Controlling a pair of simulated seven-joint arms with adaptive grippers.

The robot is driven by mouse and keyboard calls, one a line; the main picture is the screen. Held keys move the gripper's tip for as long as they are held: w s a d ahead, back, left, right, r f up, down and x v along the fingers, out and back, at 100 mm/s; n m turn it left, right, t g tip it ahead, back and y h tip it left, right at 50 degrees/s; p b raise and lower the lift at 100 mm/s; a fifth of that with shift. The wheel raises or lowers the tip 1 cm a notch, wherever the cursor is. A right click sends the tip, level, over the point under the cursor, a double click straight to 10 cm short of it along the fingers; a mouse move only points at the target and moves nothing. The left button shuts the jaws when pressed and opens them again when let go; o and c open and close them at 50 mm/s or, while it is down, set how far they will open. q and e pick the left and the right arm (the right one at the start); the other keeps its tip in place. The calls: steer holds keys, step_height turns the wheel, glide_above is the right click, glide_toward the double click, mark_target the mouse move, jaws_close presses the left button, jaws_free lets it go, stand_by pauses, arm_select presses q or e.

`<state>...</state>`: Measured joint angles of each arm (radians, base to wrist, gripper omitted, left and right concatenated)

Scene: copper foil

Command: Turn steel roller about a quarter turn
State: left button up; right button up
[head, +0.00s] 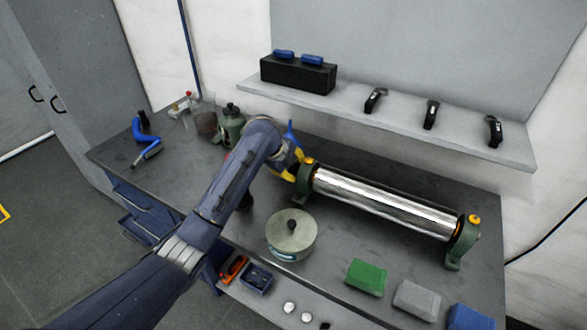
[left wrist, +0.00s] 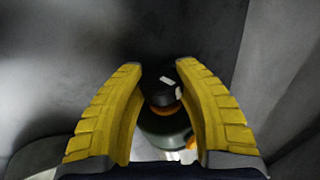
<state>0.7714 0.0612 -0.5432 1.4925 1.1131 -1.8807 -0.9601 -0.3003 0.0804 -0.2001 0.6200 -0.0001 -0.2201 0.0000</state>
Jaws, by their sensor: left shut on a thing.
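The steel roller (head: 385,206) is a long, shiny cylinder lying across the right half of the bench. Green bearing stands with orange-yellow caps hold it at its left end (head: 308,178) and right end (head: 463,243). My left gripper (head: 289,166), with yellow fingers, is at the roller's left end, beside the left stand. In the left wrist view its fingers (left wrist: 158,68) are on both sides of a black end piece (left wrist: 160,87) with a white mark, and shut on it. An orange part and the green stand (left wrist: 165,128) show behind it. My right gripper is not in view.
A round lidded pot (head: 291,236) stands in front of the roller. Green (head: 366,278), grey (head: 417,299) and blue blocks lie along the front edge. A green bottle (head: 230,125) stands behind my left arm. A shelf (head: 390,120) with a black box and several dark tools hangs behind.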

arm_select(q)
steer(key=shift+w+r+g+y, duration=0.1)
steer(key=shift+r+g+y, duration=0.1)
steer(key=shift+g+y, duration=0.55)
steer(key=shift+w+r+g+y, duration=0.15)
steer(key=shift+g+y, duration=0.2)
steer(key=shift+g, duration=0.7)
steer(key=o, duration=1.3)
steer(key=shift+s+f, duration=0.1)
steer(key=shift+f, duration=0.1)
steer(key=v, duration=1.2)
steer(key=shift+o, duration=0.3)
steer(key=shift+d+r, duration=0.1)
